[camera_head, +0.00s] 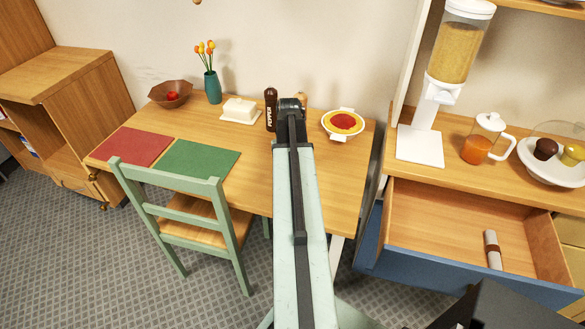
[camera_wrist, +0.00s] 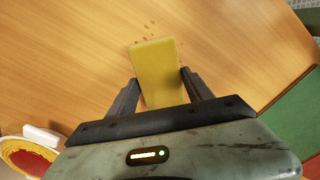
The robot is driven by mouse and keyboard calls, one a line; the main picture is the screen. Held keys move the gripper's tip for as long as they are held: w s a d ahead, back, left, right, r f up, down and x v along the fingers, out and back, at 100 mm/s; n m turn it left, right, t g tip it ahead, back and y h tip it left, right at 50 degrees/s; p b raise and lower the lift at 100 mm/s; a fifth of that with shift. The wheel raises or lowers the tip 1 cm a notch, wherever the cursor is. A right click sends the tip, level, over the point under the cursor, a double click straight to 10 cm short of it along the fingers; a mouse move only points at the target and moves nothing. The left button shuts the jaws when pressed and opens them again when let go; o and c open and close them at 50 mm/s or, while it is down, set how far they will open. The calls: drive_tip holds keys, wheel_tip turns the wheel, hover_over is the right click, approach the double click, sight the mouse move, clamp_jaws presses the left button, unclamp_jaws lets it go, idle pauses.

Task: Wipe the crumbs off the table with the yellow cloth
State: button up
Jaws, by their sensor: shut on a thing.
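The yellow cloth (camera_wrist: 155,65) is a flat, oblong pad between the fingers of my gripper (camera_wrist: 160,76) in the wrist view. My gripper is shut on it, over the wooden table (camera_wrist: 75,65). Whether the cloth touches the tabletop is hard to tell. Several small brown crumbs (camera_wrist: 149,31) lie on the table just beyond the cloth's far edge. In the head view, the table (camera_head: 255,147) is partly covered by my arm, which hides the gripper, cloth and crumbs.
Around the table are a pepper mill (camera_head: 270,109), a butter dish (camera_head: 240,109), a red-filled bowl (camera_head: 343,123), a flower vase (camera_head: 212,87), a brown bowl (camera_head: 170,94), and red (camera_head: 131,147) and green (camera_head: 199,160) mats. A green chair (camera_head: 190,215) stands in front. A drawer (camera_head: 470,240) is open at right.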

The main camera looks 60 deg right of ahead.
drive_tip(key=shift+w+a, duration=0.3)
drive_tip(key=shift+w, duration=0.75)
drive_tip(key=shift+w+a, duration=0.35)
drive_tip(key=shift+w, duration=0.65)
drive_tip(key=shift+w+a, duration=0.3)
drive_tip(key=shift+w, duration=0.75)
drive_tip(key=shift+s+d+f, duration=0.1)
drive_tip(key=shift+s+d, duration=0.15)
drive_tip(key=shift+s, duration=0.6)
drive_tip(key=shift+s+d+f, duration=0.1)
drive_tip(key=shift+s+d, duration=0.1)
drive_tip(key=shift+s, duration=0.6)
drive_tip(key=shift+s+d+r, duration=0.1)
drive_tip(key=shift+s+d, duration=0.2)
drive_tip(key=shift+s, duration=0.55)
drive_tip(key=shift+s+d, duration=0.3)
drive_tip(key=shift+s, duration=0.5)
drive_tip(key=shift+s, duration=0.15)
